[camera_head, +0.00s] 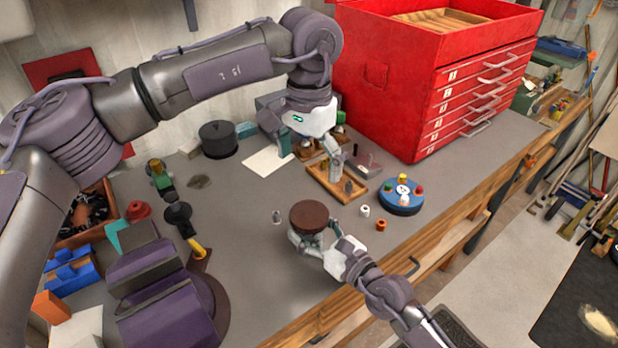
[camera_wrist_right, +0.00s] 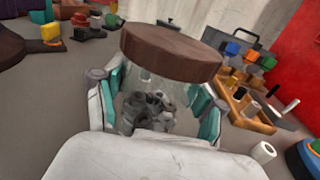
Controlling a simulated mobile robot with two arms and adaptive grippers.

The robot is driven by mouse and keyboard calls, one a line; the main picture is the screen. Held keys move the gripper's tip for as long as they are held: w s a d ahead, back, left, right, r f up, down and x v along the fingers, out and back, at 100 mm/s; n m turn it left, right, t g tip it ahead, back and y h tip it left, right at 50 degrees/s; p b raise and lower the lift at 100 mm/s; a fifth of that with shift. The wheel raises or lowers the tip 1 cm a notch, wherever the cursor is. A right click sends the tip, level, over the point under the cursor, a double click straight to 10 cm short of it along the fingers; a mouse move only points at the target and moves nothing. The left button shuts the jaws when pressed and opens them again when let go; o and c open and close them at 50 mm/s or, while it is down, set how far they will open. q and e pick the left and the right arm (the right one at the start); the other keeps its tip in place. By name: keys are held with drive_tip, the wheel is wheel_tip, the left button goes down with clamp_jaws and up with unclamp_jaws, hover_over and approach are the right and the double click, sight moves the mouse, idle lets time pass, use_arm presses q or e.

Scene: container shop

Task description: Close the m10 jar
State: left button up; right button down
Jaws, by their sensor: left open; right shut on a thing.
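A glass jar (camera_wrist_right: 160,88) with metal nuts inside stands upright in the right wrist view, with a wide brown wooden lid (camera_wrist_right: 172,52) over its mouth. I cannot tell if the lid is tight. In the head view the lid (camera_head: 310,216) hides most of the jar. My right gripper (camera_head: 309,240) is shut around the jar's glass body below the lid, with teal pads on both sides in the right wrist view. My left gripper (camera_head: 305,145) is open at the back of the bench, over the near edge of a paper and a wooden tray (camera_head: 318,184), apart from the jar.
A blue round holder (camera_head: 402,207) with coloured pieces stands right of the jar. A small white piece (camera_head: 364,210) and an orange piece (camera_head: 381,225) lie nearby. A red drawer cabinet (camera_head: 385,90) stands behind.

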idle(0.3)
unclamp_jaws()
drive_tip(key=v, duration=1.2)
idle(0.4)
